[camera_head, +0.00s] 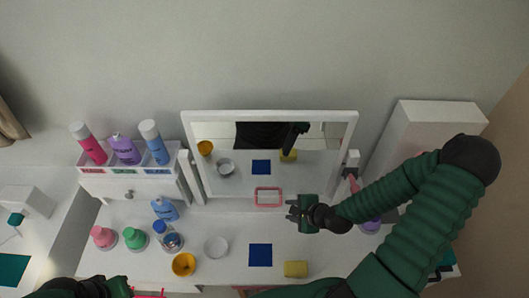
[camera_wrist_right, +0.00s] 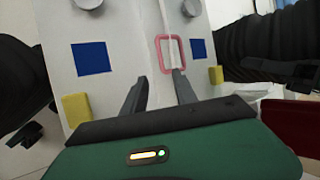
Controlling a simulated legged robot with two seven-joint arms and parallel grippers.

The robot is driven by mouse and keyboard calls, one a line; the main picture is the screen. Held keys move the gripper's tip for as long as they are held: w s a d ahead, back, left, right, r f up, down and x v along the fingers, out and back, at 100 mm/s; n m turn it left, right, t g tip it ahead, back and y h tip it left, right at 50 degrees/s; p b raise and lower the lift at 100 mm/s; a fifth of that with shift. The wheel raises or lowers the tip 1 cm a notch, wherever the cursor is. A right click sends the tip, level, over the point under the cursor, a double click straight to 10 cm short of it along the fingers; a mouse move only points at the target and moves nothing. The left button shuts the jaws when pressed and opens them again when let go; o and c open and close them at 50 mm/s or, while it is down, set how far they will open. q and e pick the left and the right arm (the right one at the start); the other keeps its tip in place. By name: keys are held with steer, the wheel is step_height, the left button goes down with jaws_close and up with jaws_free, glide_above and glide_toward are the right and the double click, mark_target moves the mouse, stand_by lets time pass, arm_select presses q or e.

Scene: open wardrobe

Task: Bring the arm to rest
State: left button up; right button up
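My right arm reaches in from the right in the head view, over the white table. My right gripper (camera_head: 298,212) is above the table in front of the mirror (camera_head: 188,150). In the right wrist view its two dark fingers (camera_wrist_right: 160,88) are apart, with nothing held between them. A pink-rimmed rectangular item (camera_head: 267,188) lies near the mirror's foot, just left of the gripper. It also shows beyond the fingertips in the right wrist view (camera_wrist_right: 158,52). Part of my left arm shows at the lower left edge of the head view; its fingers cannot be made out.
A blue square (camera_head: 260,255), a yellow block (camera_head: 295,269), a white bowl (camera_head: 215,247) and an orange cup (camera_head: 184,264) are on the table. Several bottles stand at left, some on a white drawer unit (camera_head: 129,187). A white box (camera_head: 440,118) stands at right, behind my arm.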

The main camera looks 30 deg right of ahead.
steer(key=s+a+f+n+g+b, duration=0.25)
steer(key=a+n+g+b, duration=0.2)
steer(key=n, duration=0.75)
steer(key=a+r+n+b, duration=0.3)
steer(key=a+r+n, duration=0.5)
steer(key=n, duration=0.2)
steer(key=shift+s+a+n+g+h, duration=0.25)
steer(key=shift+s+n+g+h, duration=0.1)
steer(key=shift+n+h, duration=0.05)
